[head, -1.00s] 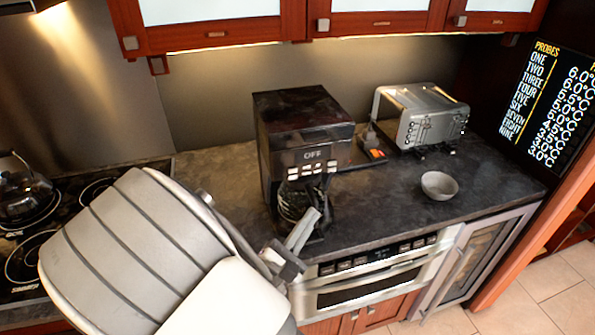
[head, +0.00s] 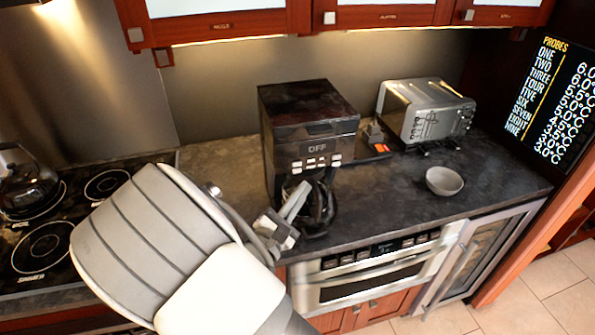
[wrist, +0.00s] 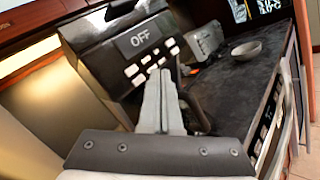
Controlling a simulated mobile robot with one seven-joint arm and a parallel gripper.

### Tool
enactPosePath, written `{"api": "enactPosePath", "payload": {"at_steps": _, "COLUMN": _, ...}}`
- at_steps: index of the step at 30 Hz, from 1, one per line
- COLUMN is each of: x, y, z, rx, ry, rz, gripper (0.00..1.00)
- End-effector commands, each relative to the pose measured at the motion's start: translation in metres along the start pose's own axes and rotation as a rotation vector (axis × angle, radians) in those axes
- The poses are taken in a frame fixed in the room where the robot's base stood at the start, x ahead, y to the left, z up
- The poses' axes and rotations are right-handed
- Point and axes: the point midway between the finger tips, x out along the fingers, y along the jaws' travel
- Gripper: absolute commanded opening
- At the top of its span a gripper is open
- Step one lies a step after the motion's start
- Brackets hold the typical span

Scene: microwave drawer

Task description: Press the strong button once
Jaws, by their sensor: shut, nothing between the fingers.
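The coffee machine (head: 308,118) is a black box on the dark counter, with a display (head: 317,148) reading OFF and two rows of small white buttons (head: 316,162) under it. In the wrist view the display (wrist: 138,39) and the buttons (wrist: 152,70) lie just beyond my fingertips. The labels are too small to read, so I cannot tell which is the strong button. My gripper (head: 303,186) is shut and empty, in front of the machine. In the wrist view its fingertips (wrist: 160,73) overlap the lower right of the button rows; contact cannot be told.
A dark carafe (head: 323,205) sits under the machine's front, close to my fingers. A toaster (head: 425,108) and a grey bowl (head: 444,181) stand to the right. A stove with a kettle (head: 27,188) is at left. A drawer unit (head: 375,270) is below the counter edge.

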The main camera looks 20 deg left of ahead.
Motion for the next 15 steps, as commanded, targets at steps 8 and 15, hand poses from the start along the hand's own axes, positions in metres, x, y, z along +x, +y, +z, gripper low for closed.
{"api": "enactPosePath", "payload": {"at_steps": 8, "x": 0.016, "y": 0.011, "z": -0.012, "rx": 0.001, "ry": -0.001, "rz": -0.001, "gripper": 0.00}}
{"api": "enactPosePath", "payload": {"at_steps": 15, "x": 0.018, "y": 0.013, "z": -0.013, "rx": 0.000, "ry": 0.000, "rz": -0.001, "gripper": 0.00}}
